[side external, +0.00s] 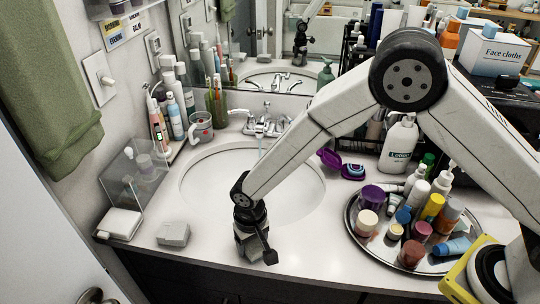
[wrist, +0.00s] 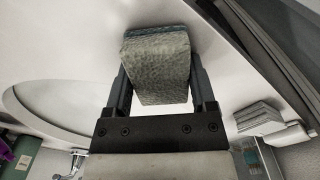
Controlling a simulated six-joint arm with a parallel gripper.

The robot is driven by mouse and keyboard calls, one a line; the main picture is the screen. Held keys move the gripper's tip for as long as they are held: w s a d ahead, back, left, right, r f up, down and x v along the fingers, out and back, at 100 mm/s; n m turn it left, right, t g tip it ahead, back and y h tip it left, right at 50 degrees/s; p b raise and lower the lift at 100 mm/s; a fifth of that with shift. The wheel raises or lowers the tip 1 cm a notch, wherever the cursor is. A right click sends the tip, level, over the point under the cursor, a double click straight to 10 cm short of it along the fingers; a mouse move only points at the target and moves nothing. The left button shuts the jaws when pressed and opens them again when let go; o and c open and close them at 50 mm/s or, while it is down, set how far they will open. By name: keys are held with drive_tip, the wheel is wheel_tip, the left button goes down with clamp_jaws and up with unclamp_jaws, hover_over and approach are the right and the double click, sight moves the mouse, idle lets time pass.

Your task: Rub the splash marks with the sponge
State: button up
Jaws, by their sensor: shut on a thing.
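The sponge (wrist: 157,65) is a grey-green block with a bluish layer along its far edge. My gripper (wrist: 160,85) is shut on it, with one dark finger on each side, in the wrist view. In the side view my gripper (side external: 254,248) points down at the front rim of the white sink (side external: 290,190), close to the counter's front edge. I cannot tell whether the sponge touches the counter (side external: 310,258). I cannot make out any splash marks in either view.
A small pale block (side external: 173,233) and a white box (side external: 119,223) lie to the left. A round tray (side external: 356,227) crowded with bottles and jars stands to the right. The faucet (side external: 265,122) is behind the basin.

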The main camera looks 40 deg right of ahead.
sight(229, 244)
drive_tip(key=shift+w+a+f, duration=0.1)
drive_tip(key=shift+w+a, duration=0.25)
drive_tip(key=shift+a, duration=0.05)
drive_tip(key=shift+w+a, duration=0.1)
drive_tip(key=shift+w+a, duration=0.5)
drive_tip(key=shift+w+a, duration=0.15)
drive_tip(key=shift+w+a, duration=0.45)
idle(0.3)
drive_tip(key=shift+w+a, duration=0.6)
drive_tip(key=shift+d, duration=0.1)
drive_tip(key=shift+s+d, duration=0.6)
drive_tip(key=shift+s, duration=0.1)
